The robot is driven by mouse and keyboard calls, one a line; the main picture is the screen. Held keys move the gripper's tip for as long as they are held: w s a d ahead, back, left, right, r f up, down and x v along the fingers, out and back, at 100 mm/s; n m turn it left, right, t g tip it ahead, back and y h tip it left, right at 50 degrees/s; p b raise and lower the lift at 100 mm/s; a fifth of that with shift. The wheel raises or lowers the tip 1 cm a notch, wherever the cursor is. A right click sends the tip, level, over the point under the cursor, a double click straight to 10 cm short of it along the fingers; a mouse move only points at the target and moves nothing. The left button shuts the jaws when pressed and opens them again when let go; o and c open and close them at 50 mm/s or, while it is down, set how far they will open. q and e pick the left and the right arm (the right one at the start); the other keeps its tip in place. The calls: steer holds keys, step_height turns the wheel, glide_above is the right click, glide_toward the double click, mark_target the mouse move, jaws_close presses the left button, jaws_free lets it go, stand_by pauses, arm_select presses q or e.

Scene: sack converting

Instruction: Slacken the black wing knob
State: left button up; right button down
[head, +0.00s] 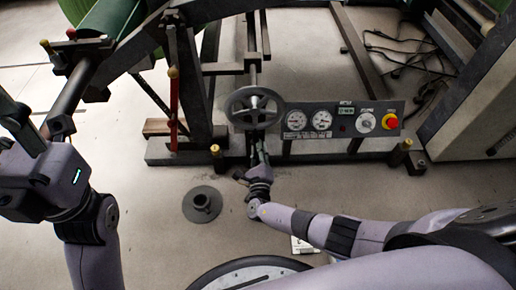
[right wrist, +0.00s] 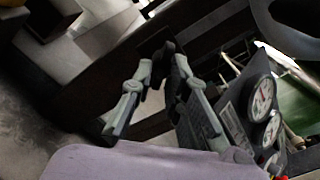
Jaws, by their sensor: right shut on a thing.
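My right gripper (head: 259,150) reaches up to the machine's front post, just below the grey handwheel (head: 254,107). In the right wrist view its two fingers (right wrist: 168,68) close in on a small dark part, which I take to be the black wing knob (right wrist: 168,47). The gripper is shut on it. The knob's outline is hard to make out against the dark frame, and in the head view the hand and post hide it. My left gripper (head: 14,122) is at the left edge, away from the machine front; its fingertips do not show clearly.
A control panel (head: 341,121) with gauges and a red-and-yellow stop button (head: 390,121) stands right of the handwheel. A dark flanged piece (head: 202,204) lies on the floor. A green roll (head: 107,17) is at the upper left. Cables (head: 400,50) lie behind.

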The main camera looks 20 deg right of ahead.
steer(key=shift+a, duration=0.15)
steer(key=c, duration=1.7)
jaws_free()
